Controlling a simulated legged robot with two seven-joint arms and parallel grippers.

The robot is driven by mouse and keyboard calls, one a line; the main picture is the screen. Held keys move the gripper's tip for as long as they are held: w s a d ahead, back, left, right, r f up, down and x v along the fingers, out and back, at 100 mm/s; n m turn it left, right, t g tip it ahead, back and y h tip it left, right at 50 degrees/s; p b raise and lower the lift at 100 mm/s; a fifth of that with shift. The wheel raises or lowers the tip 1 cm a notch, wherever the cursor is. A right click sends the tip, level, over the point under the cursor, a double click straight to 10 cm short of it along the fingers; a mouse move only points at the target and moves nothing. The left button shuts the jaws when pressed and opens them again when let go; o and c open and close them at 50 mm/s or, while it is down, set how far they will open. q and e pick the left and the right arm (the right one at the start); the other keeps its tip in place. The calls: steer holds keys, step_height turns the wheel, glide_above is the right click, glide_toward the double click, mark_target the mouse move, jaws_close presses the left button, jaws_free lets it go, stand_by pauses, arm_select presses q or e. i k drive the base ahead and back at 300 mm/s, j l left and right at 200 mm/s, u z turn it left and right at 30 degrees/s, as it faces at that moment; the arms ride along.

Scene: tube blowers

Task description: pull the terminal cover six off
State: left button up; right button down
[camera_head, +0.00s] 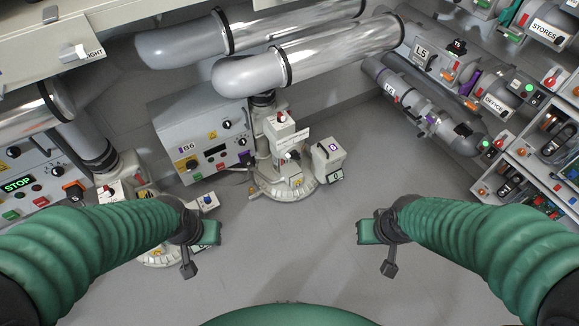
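I cannot tell which part is terminal cover six. My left gripper (198,240) hangs over the floor below the B6 cabinet, apart from it. My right gripper (378,240) hangs over clear floor at centre right. Their fingers are too small to read.
Large silver pipes (310,60) cross above the B6 cabinet. Another panel with a lit STOP display (18,184) stands at far left. Shelves with labelled pipe units (500,100) line the right side. The grey floor (290,250) between my grippers is clear.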

mark_target(298, 180)
steer(key=i+u, duration=0.1)
steer(key=u, duration=0.25)
steer(key=i+u, duration=0.1)
steer(key=u, duration=0.25)
steer(key=i+l+u, duration=0.1)
steer(key=u, duration=0.25)
steer(key=i+l+z, duration=0.15)
steer(key=z, duration=0.2)
steer(key=i+l+z, duration=0.1)
steer(key=i+z, duration=0.25)
steer(key=k, duration=0.1)
